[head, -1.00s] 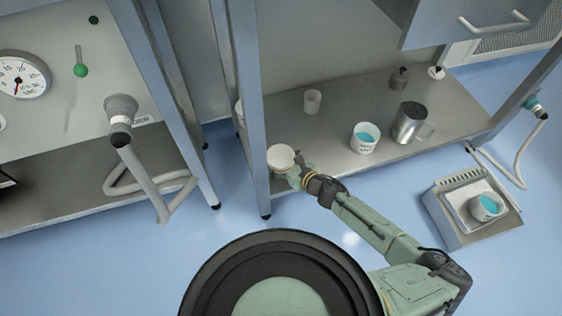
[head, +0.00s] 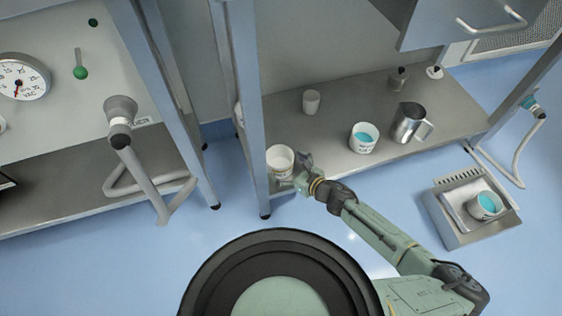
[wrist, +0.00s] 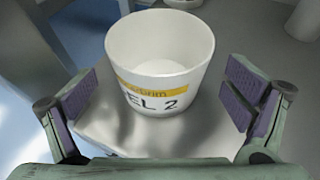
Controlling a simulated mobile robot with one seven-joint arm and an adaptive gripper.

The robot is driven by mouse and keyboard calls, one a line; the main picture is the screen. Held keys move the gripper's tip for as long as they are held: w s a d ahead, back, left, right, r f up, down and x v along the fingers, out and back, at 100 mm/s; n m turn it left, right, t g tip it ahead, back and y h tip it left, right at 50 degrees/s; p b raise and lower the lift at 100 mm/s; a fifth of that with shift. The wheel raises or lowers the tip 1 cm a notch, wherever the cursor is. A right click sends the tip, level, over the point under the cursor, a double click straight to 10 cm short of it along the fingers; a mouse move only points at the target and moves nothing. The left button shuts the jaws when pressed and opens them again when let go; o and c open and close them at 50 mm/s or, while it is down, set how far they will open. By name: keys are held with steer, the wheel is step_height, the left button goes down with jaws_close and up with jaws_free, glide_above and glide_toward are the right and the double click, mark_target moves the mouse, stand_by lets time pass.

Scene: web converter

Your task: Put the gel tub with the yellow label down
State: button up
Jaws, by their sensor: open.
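The gel tub with the yellow label (wrist: 160,65) is white, with "EL 2" legible below the yellow band. It stands upright on the metal shelf near its left front corner, and its visible inside looks white. The tub also shows in the head view (head: 280,161). My gripper (wrist: 160,112) is open, with one purple-padded finger on each side of the tub and clear gaps between pads and tub. In the head view my gripper (head: 303,170) is just right of the tub at the shelf's front edge.
A frame post (head: 243,95) rises close left of the tub. Another blue-gel tub (head: 486,206) sits on a floor unit (head: 460,222).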

steer(key=v, duration=0.8)
steer(key=shift+p, duration=0.3)
stand_by(0.8)
